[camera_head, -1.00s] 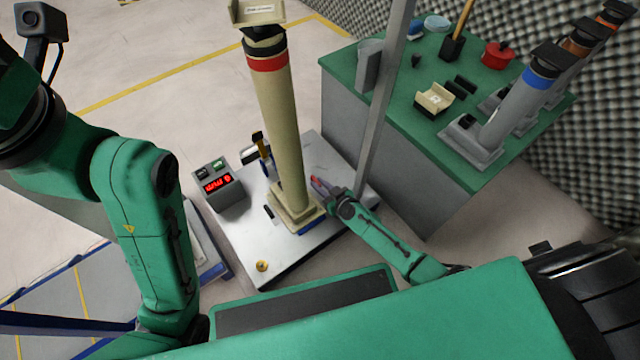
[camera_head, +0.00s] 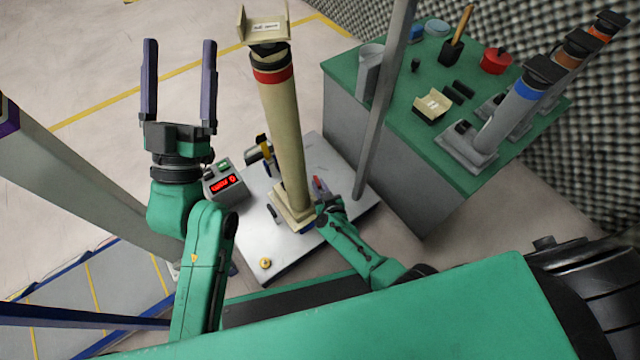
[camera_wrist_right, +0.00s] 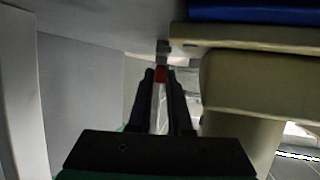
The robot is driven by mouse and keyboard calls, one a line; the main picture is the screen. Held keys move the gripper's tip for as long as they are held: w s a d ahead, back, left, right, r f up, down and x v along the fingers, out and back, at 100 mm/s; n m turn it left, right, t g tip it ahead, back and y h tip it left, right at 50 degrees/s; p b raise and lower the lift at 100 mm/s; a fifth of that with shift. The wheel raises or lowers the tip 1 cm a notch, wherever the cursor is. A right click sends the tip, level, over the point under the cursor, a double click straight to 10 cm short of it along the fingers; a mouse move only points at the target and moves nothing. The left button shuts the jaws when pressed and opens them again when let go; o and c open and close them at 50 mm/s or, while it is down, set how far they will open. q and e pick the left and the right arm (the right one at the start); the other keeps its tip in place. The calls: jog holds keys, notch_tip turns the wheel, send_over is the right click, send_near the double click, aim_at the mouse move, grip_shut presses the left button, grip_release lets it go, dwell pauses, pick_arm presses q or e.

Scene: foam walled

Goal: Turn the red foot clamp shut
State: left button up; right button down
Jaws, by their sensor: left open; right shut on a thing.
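The red foot clamp (camera_wrist_right: 160,74) is a small red piece between my right fingertips in the right wrist view. My right gripper (camera_head: 319,190) is shut on it, low beside the foot of the beige post; the arm hides much of the clamp in the head view. The beige post (camera_head: 281,140) with a red band stands on a square foot (camera_head: 293,216) on a silver plate (camera_head: 272,245). My left gripper (camera_head: 180,50) is open and empty, raised left of the post.
A small grey box with a red display (camera_head: 226,186) sits left of the post. A slim grey upright (camera_head: 383,100) stands to the right. A green-topped bench (camera_head: 400,130) behind it carries several posts, a red pot (camera_head: 495,61) and tools. Floor is clear at upper left.

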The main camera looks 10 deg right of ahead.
jog(key=shift+w+r+m+h, duration=0.1)
jog(key=shift+m+h, duration=0.5)
jog(key=shift+h, duration=0.1)
pick_arm(q)
jog(key=shift+n+g+y, duration=0.3)
jog(key=shift+g+y, duration=0.2)
jog(key=f, duration=0.2)
jog(key=w+f, duration=0.1)
jog(key=f, duration=0.1)
jog(key=shift+d, duration=0.3)
pick_arm(e)
jog(key=c, duration=0.8)
grip_release()
jog(key=shift+c, duration=0.2)
pick_arm(q)
jog(key=shift+s, duration=0.1)
jog(key=shift+r, duration=0.1)
pick_arm(e)
jog(key=shift+a, duration=0.15)
